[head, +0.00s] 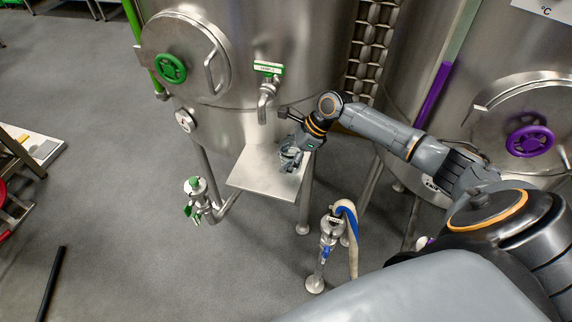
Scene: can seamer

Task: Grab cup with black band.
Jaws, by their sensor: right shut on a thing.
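My right gripper (290,160) is above the steel shelf (255,174) in front of the green-marked tank, near the shelf's back right part. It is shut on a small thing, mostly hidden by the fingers. It may be the cup, but it is too small to tell, and no black band can be made out. No other cup shows on the shelf. My left gripper is not in view.
A tap with a green handle (268,69) hangs from the tank (260,35) above the shelf. A valve (196,197) stands left of the shelf. A post with a hose (328,240) stands at the front right. The floor at left is mostly clear.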

